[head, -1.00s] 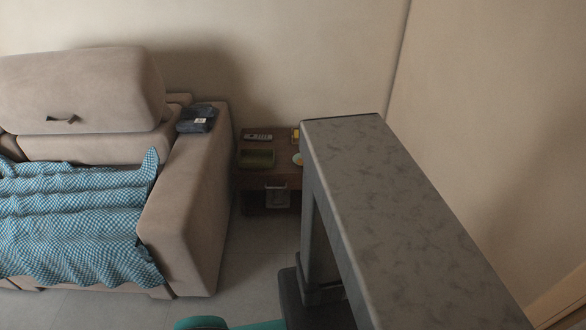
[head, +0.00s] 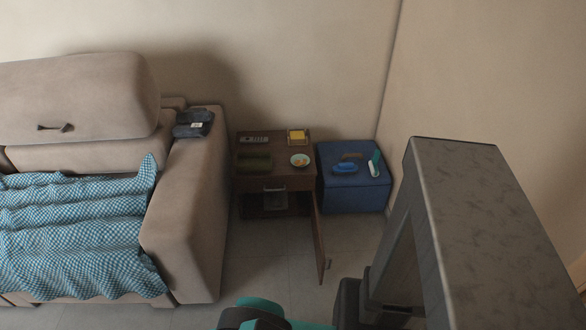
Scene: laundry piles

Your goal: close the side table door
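The brown wooden side table (head: 280,180) stands between the sofa and a blue cube in the head view. Its door (head: 319,240) is swung open, hinged at the right side, and sticks out towards me with a small knob near its free edge. The lower compartment is open and dark, with a greyish item (head: 275,200) showing at its front. My gripper is not in view. Only dark and teal parts of my arm show at the bottom, in front of and below the door, with a gap of floor between.
The beige sofa (head: 190,230) with a blue checked cloth (head: 85,235) stands close on the left. The blue cube (head: 355,190) bears small items on the right. A remote, green box, yellow item and bowl (head: 300,160) lie on the table. Tiled floor (head: 265,275) before it is clear.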

